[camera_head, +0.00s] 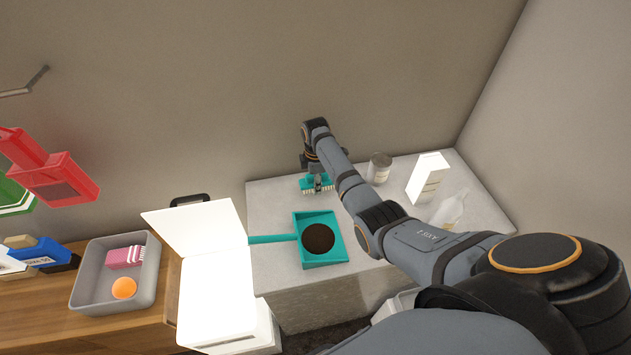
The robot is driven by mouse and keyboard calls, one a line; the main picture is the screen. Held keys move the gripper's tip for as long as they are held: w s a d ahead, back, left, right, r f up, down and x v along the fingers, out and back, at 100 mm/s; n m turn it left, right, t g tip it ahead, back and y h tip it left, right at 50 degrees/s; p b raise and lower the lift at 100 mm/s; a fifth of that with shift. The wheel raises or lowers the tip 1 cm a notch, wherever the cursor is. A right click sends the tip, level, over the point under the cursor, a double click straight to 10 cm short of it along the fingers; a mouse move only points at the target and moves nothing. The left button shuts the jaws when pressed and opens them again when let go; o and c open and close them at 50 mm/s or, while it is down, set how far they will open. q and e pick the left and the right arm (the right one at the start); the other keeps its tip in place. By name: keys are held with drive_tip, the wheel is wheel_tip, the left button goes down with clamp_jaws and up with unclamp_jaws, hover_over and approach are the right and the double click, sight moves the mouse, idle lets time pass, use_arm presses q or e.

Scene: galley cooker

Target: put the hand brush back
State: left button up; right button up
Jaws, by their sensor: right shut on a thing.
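The teal hand brush (318,186) with pale bristles is at the back of the pale stone counter (268,200). My right gripper (312,170) is above it and shut on it. The fingers and the brush's handle are mostly hidden by my wrist. I cannot tell whether the bristles touch the counter. A teal dustpan (335,254) lies in front of the brush, its handle pointing left. A dark brown round heap or disc (318,238) is in the pan. My left gripper is not in view.
A grey can (379,168), a white carton (428,178) and a white bottle (449,211) stand on the counter's right. Left are an open white bin (215,295) and a grey tray (84,291) with a pink box (125,257) and orange ball (124,288). Red containers (62,180) hang at far left.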

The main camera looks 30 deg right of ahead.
drive_tip(key=shift+f, duration=0.15)
drive_tip(key=o, duration=1)
wheel_tip(320, 180, up, 12)
drive_tip(key=shift+r+b, duration=0.15)
drive_tip(key=shift+b, duration=0.5)
drive_tip(key=shift+s, duration=0.1)
